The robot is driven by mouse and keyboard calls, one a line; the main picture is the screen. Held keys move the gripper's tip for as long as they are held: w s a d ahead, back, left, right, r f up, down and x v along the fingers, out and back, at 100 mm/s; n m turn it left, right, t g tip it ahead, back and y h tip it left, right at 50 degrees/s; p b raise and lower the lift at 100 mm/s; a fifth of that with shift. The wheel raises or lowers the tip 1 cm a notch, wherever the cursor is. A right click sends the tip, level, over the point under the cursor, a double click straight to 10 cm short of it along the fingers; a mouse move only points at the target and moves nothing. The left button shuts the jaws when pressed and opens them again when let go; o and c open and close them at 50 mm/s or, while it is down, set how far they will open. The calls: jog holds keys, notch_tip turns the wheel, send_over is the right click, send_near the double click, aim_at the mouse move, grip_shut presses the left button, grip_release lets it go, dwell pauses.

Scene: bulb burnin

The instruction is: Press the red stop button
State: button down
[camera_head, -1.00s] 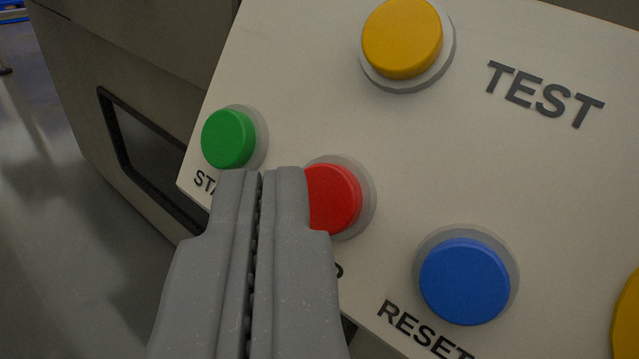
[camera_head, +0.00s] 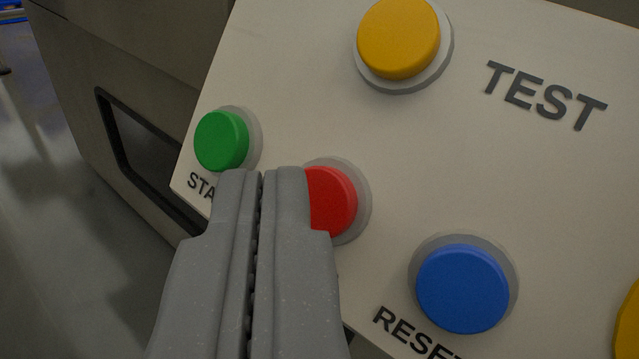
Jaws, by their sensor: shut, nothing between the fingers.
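The red stop button (camera_head: 334,202) sits in a grey ring on the pale panel (camera_head: 520,190). Its left part is hidden behind my gripper. My gripper (camera_head: 262,172) is shut and empty. Its fingertips appear in the picture between the green and red buttons, overlapping the left edge of the red one. I cannot tell whether the fingers touch the button. The button's label is hidden behind the gripper.
The green button (camera_head: 222,140) is close to the left of my fingertips. The blue reset button (camera_head: 462,288) is at lower right. The yellow test button (camera_head: 398,38) is above. Another yellow part (camera_head: 629,330) shows at the right edge. Open floor (camera_head: 50,250) lies left.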

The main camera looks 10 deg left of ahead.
jog(key=shift+w+f, duration=0.1)
jog(key=shift+w, duration=0.15)
jog(key=shift+w+d+f, duration=0.15)
jog(key=shift+w+f, duration=0.05)
jog(key=shift+w, duration=0.05)
dwell(0.8)
jog(key=shift+s+r, duration=0.1)
jog(key=shift+s+a+r+p, duration=0.2)
jog(key=shift+s+r+p, duration=0.25)
jog(key=shift+p, duration=0.35)
jog(key=shift+f, duration=0.15)
jog(key=shift+s+a+r+p, duration=0.3)
jog(key=shift+s+r+p, duration=0.1)
jog(key=shift+s+p, duration=0.3)
jog(key=shift+s+a+r+p, duration=0.3)
jog(key=shift+s+r+p, duration=0.15)
jog(key=shift+s+p, duration=0.25)
jog(key=shift+s+a+r+p, duration=0.3)
jog(key=shift+s+r+p, duration=0.1)
jog(key=shift+s+p, duration=0.25)
